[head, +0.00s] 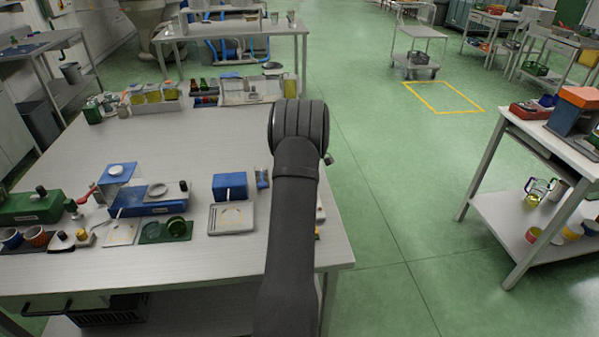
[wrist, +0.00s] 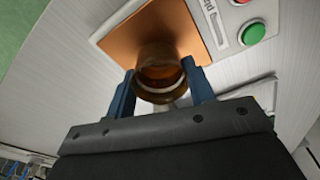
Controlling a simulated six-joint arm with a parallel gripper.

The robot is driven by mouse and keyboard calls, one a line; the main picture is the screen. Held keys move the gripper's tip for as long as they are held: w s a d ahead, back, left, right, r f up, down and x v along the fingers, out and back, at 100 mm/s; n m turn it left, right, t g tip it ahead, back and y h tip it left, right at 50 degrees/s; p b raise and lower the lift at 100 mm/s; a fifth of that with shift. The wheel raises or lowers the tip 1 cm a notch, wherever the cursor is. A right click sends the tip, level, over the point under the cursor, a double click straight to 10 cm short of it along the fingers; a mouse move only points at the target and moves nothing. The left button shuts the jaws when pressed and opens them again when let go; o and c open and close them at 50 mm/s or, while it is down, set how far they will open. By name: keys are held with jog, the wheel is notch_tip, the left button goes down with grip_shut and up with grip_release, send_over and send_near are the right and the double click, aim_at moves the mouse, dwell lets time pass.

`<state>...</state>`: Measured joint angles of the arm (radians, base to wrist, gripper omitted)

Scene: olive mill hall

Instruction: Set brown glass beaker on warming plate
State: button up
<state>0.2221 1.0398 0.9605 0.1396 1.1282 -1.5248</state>
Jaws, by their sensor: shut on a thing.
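The brown glass beaker (wrist: 158,92) sits between the two blue fingers of my gripper (wrist: 158,76) in the wrist view. The gripper is shut on it, and I look into its open mouth. The warming plate has a copper-coloured top (wrist: 143,30) and a white body with a green button (wrist: 254,34). The beaker overlaps the copper area near its lower edge; I cannot tell whether its base touches the plate. In the head view my arm hides the gripper and the beaker, and nearly all of the plate.
On the pale table (head: 60,170), a white and grey device (head: 231,218) and a blue box (head: 230,186) stand left of my arm. A blue apparatus (head: 150,200) stands farther left. Racks of bottles (head: 203,92) line the back. Green floor lies beyond the table's right edge.

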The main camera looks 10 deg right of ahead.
jog(key=shift+f, duration=0.4)
jog(key=shift+f, duration=0.15)
jog(key=shift+f, duration=0.2)
jog(key=o, duration=1.2)
jog(key=shift+o, duration=0.4)
jog(key=shift+o, duration=1.2)
